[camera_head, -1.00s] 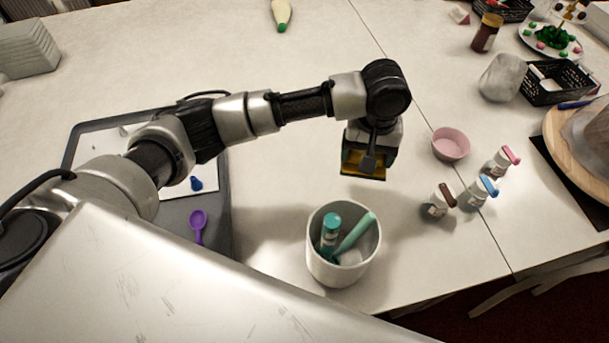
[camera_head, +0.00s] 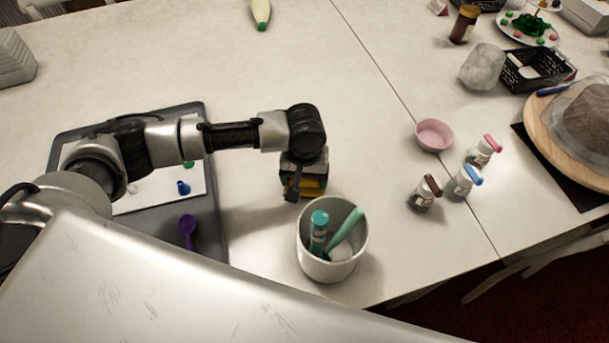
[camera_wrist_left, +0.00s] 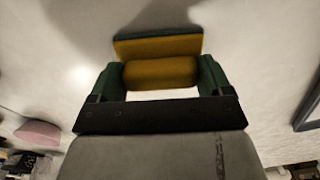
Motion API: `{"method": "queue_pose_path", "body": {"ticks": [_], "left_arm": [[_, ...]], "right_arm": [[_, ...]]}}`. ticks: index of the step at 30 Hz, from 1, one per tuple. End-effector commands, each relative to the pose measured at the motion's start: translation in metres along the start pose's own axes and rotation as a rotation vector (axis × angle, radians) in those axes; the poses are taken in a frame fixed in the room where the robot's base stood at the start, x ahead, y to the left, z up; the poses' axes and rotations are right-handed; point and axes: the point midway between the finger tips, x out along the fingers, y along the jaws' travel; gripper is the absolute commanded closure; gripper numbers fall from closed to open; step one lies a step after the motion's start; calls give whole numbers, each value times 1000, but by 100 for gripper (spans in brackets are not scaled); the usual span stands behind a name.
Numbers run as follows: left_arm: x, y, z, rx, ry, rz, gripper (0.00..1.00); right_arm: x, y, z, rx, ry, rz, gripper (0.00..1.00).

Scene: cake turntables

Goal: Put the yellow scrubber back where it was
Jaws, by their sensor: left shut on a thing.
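The yellow scrubber (camera_head: 313,184) is in my left gripper (camera_head: 299,181), just behind the white cup in the head view. In the left wrist view the scrubber (camera_wrist_left: 158,60) shows a yellow body and a dark green edge. The fingers of the left gripper (camera_wrist_left: 160,80) close on it from both sides. Its shadow falls on the table, and I cannot tell how far above the table it is. The white cup (camera_head: 327,268) holds a teal-capped tube (camera_head: 318,228) and a light green handle (camera_head: 346,228). My right gripper is not in view.
A dark tray (camera_head: 208,215) with a purple spoon (camera_head: 187,230) lies to the left. A pink bowl (camera_head: 434,134) and several small capped bottles (camera_head: 459,185) stand to the right. The table between tray and bowl is mostly clear.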

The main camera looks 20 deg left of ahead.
Motion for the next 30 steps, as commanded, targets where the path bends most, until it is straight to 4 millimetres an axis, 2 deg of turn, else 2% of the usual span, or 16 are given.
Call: {"method": "queue_pose_path", "body": {"ticks": [7,8,11,20,25,30], "left_arm": [[2,0,0,0,-1,0,40],[2,0,0,0,0,0,16],[2,0,0,0,0,0,1],[-1,0,0,1,2,1,0],[-26,0,-1,1,3,2,0],[-64,1,-1,1,4,3,0]], "right_arm": [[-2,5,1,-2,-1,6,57],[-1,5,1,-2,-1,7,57],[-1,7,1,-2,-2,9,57],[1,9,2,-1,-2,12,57],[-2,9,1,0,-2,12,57],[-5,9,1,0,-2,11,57]]}}
